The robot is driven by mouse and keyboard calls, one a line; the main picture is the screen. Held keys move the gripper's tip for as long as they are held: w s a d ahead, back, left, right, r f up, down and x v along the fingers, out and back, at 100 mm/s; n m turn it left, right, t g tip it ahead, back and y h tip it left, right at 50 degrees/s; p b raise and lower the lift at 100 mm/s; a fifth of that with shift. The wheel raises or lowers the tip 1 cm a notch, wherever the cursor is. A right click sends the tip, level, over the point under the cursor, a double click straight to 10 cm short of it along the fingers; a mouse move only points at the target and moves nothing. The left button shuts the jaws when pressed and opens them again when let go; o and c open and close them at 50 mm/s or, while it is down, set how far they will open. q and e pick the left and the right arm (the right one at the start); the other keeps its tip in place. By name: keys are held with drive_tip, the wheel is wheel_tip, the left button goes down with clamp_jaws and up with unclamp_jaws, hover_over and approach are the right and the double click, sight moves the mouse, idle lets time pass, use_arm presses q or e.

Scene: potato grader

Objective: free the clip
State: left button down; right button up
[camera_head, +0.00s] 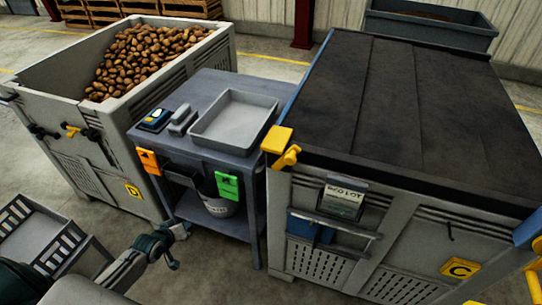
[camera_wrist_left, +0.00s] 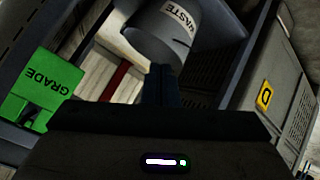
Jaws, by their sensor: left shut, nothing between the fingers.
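I cannot tell for certain which part is the clip. A yellow latch-like piece (camera_head: 287,157) sits at the near left corner of the covered bin C (camera_head: 420,195). A smaller yellow piece (camera_head: 74,130) is on the side of the potato bin D (camera_head: 125,185). A card holder (camera_head: 343,198) with a printed card is on the front of bin C. My left gripper (camera_head: 178,232) is shut and empty, low in front of the grey table, apart from these pieces. Its closed fingers (camera_wrist_left: 162,85) show in the left wrist view before the waste bucket (camera_wrist_left: 168,32).
The grey table (camera_head: 212,85) between the bins carries a shallow tray (camera_head: 234,118) and a small blue-topped device (camera_head: 155,119). Orange (camera_head: 148,161) and green (camera_head: 227,186) tags hang at its front. A slatted rack (camera_head: 38,235) stands at lower left.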

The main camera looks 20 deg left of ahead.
use_arm(q)
drive_tip(key=w+d+r+t+h, duration=0.1)
drive_tip(key=w+d+r+h, duration=0.15)
drive_tip(key=r, duration=0.55)
drive_tip(key=w+d+r+n+t+h, duration=0.1)
drive_tip(key=d+r, duration=0.2)
drive_tip(key=r, duration=0.6)
drive_tip(key=w+d+r+t+h, duration=0.1)
drive_tip(key=d+r, duration=0.2)
drive_tip(key=r, duration=0.5)
drive_tip(key=s+d+r+h, duration=0.2)
drive_tip(key=d+r, duration=0.3)
drive_tip(key=r, duration=0.2)
drive_tip(key=s+d+r+g+h+p, duration=0.1)
drive_tip(key=s+d+r+h, duration=0.2)
drive_tip(key=d+r, duration=0.3)
drive_tip(key=shift+s+d+r+m, duration=0.25)
drive_tip(key=shift+r+m, duration=0.05)
drive_tip(key=shift+r, duration=0.6)
drive_tip(key=shift+w, duration=0.15)
